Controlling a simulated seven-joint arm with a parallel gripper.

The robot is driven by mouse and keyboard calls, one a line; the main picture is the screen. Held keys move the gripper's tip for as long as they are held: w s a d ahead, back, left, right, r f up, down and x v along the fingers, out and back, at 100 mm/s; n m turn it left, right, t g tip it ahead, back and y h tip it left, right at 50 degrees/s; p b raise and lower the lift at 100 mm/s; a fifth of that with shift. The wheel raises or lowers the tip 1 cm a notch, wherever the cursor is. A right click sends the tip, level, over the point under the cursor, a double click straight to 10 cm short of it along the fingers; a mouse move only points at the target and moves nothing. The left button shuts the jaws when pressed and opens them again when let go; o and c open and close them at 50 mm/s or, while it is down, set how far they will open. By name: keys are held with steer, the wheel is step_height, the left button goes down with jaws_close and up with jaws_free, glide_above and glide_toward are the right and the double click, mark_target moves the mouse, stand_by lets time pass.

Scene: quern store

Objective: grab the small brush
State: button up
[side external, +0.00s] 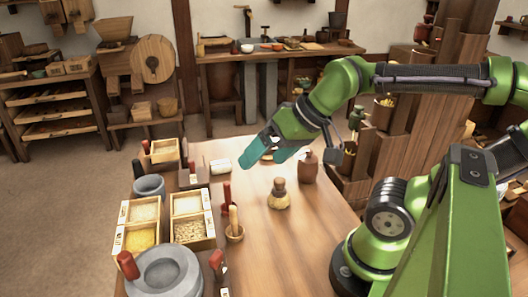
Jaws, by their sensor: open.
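A small squat object with a rounded tan top and a wider, straw-coloured lower part, which looks like the small brush (278,194), stands upright on the wooden table. My gripper (259,160), with teal fingers, is above the table, higher and further back than the brush, pointing down to the left. It is open, with nothing seen between its fingers. The fingers partly cover a small pale item behind them. The gripper and the brush are apart.
A brown jug (308,168) stands right of the brush.

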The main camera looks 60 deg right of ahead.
steer(key=n+g+h, duration=0.2)
steer(key=n+g, duration=0.5)
steer(key=n, duration=0.1)
glide_above(279, 193)
step_height(279, 193, down, 8)
steer(key=d+n, duration=0.2)
steer(key=n, duration=0.2)
steer(key=f, duration=1.6)
steer(key=shift+w+a+f, duration=0.1)
steer(key=shift+w+a, duration=0.2)
steer(key=c, duration=1.2)
steer(key=shift+o, duration=0.2)
